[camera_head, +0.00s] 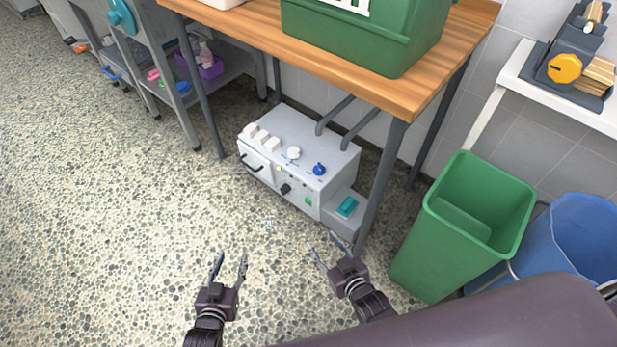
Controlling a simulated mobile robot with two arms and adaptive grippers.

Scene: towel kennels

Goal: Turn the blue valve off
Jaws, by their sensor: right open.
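A small blue valve knob (319,169) sits on the top right of a light grey machine (325,149) on the floor under the wooden table. Whether its setting is on or off is too small to tell. My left gripper (230,260) is open and empty over the pebbled floor, in front of the machine and apart from it. My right gripper (325,245) is open and empty in front of the machine's right end, below the blue knob in the picture and apart from it.
The wooden table (270,38) and its legs stand over the machine, with a green crate (360,40) on top. A green bin (450,240) and a blue bin (575,240) stand at right. The floor (120,230) at left is clear.

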